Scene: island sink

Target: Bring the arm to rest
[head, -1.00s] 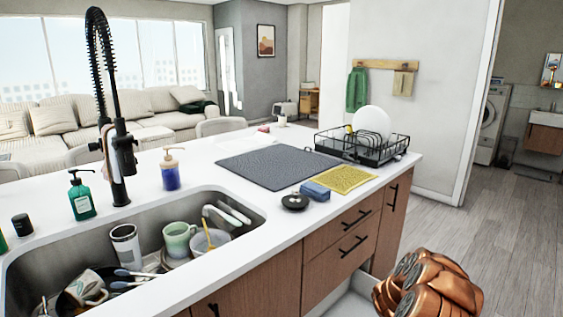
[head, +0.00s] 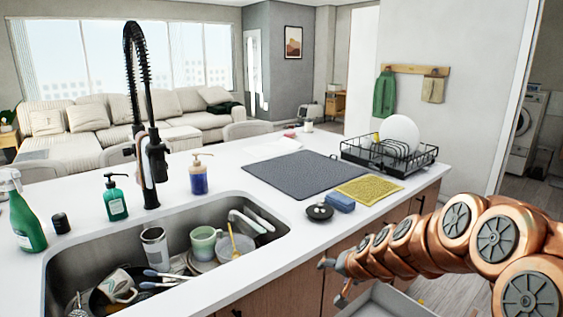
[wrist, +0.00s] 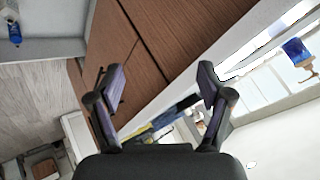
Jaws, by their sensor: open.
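My copper-coloured arm reaches in from the right in the head view, in front of the island's wooden cabinets. My gripper (head: 335,278) is at its left end, low beside the cabinet fronts and below the counter edge. In the wrist view my gripper (wrist: 158,82) shows two dark fingers spread apart with nothing between them. The brown cabinet front (wrist: 150,35) and the white counter edge lie beyond the fingers.
The white island counter (head: 290,225) holds a sink (head: 75,255) with dirty dishes, a grey mat (head: 290,174), a yellow cloth (head: 369,189), a blue sponge (head: 341,203) and a dish rack (head: 390,158). A grey open drawer (head: 385,302) is below my arm.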

